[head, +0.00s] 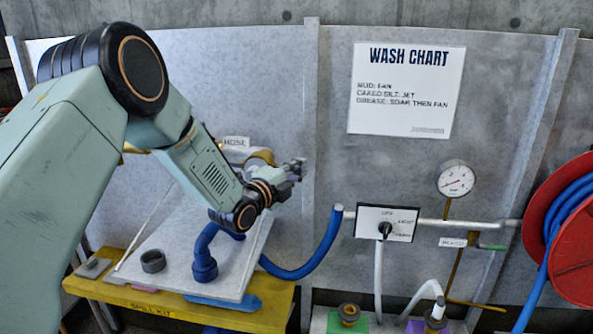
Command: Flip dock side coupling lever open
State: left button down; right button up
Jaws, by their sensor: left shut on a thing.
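My left gripper (291,171) reaches in from the left, in front of the grey back panel. Its small dark fingers are shut on what seems to be the coupling lever, which they mostly hide. The coupling, a brass and pale fitting (262,156), shows just behind my wrist, beside the HOSE label (236,142). How far the lever is turned cannot be made out. My right gripper is not in view.
A tilted pale board (180,262) rests on the yellow SPILL KIT bench (255,312), with a blue hose (300,272) beside it. To the right are a valve box (402,216), a gauge (455,180) and a red hose reel (565,210). The upper panel is clear around the wash chart (405,90).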

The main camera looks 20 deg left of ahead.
pick_arm(q)
jog(key=shift+r, duration=0.1)
jog(key=c, duration=1.2)
grip_release()
jog(key=shift+d, duration=0.15)
jog(key=s, duration=0.4)
jog(key=s+a, duration=0.1)
jog(key=s, duration=0.3)
jog(key=s+a, duration=0.1)
jog(key=s, duration=0.3)
jog(key=shift+w, duration=0.1)
